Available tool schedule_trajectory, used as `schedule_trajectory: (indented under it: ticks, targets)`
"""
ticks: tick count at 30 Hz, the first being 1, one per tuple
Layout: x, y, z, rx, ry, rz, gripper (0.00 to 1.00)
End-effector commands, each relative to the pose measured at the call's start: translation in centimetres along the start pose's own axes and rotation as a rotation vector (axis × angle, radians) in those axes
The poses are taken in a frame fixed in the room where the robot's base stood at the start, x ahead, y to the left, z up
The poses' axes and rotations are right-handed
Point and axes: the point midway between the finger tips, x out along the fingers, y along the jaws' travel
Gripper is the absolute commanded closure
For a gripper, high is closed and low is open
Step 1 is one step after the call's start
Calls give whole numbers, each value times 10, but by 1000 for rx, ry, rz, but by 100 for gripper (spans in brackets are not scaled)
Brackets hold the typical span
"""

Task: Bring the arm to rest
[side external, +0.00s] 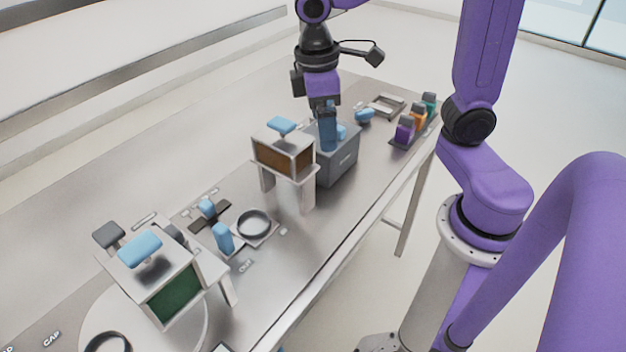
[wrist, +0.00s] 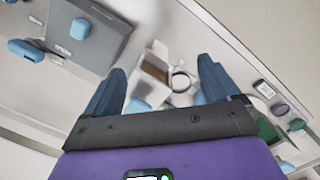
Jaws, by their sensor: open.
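My gripper (side external: 328,128) points downward over the grey bin (side external: 342,168) in the side external view. One blue finger hides part of the bin's top there, so I cannot tell whether it touches the bin. In the wrist view my gripper (wrist: 160,82) has its two blue fingers spread wide. Nothing is held between them. The grey bin (wrist: 62,52) shows at the upper left of that view, off to the side of the fingers, with a light blue piece (wrist: 80,28) at it.
A white stand with a brown panel (side external: 280,158) is close to the left of the bin. A stand with a green panel (side external: 178,295) is at the front left. A rack of coloured pieces (side external: 408,130) sits right of the bin. The table (side external: 300,262) is bare along its near edge.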

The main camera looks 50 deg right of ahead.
Motion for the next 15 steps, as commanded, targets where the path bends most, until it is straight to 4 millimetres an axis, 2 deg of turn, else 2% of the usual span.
schedule_trajectory:
  ticks: [1,6,12,15]
  targets:
    - [4,-13,12,-40,15,2,11]
    - [20,-50,48,-158,63,2,11]
    - [40,-78,89,-272,110,-3,11]
    - [46,-84,101,-306,123,-7,11]
